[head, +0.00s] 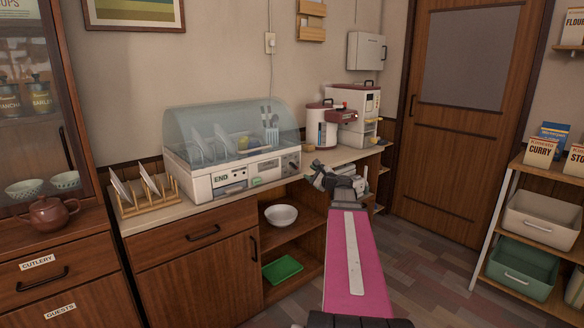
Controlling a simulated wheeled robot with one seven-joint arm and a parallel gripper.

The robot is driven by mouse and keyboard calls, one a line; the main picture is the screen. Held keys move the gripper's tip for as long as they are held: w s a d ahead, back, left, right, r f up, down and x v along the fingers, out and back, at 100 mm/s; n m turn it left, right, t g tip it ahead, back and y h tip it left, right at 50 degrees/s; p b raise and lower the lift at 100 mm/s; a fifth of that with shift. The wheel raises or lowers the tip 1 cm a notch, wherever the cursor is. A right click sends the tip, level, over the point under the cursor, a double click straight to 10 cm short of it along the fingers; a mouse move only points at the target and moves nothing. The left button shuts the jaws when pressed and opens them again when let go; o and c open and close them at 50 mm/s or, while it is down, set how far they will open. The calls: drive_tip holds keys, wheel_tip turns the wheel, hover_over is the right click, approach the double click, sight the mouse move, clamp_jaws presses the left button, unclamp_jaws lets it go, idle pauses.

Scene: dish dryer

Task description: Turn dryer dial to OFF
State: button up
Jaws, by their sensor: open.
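The dish dryer (205,186) stands on the counter, with a clear domed lid closed over plates, cutlery and other dishes. Its front panel has an END label (221,180) at the left, and a small dark control area with what looks like the dial (292,164) at the right end. The dial is too small for me to read its setting. My gripper (318,172), at the end of my pink arm, is open and empty. It is in front of the counter, just right of the dryer's control end, and appears apart from it.
A wooden rack with plates (147,197) stands left of the dryer. A red-and-white pot (321,126) and a white machine (358,112) stand to its right. Below, open shelves hold a white bowl (281,215) and a green tray (283,269).

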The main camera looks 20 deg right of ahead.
sight(295, 167)
drive_tip(key=x, duration=1)
drive_tip(key=shift+w+a, duration=0.1)
drive_tip(key=shift+w, duration=0.2)
clamp_jaws()
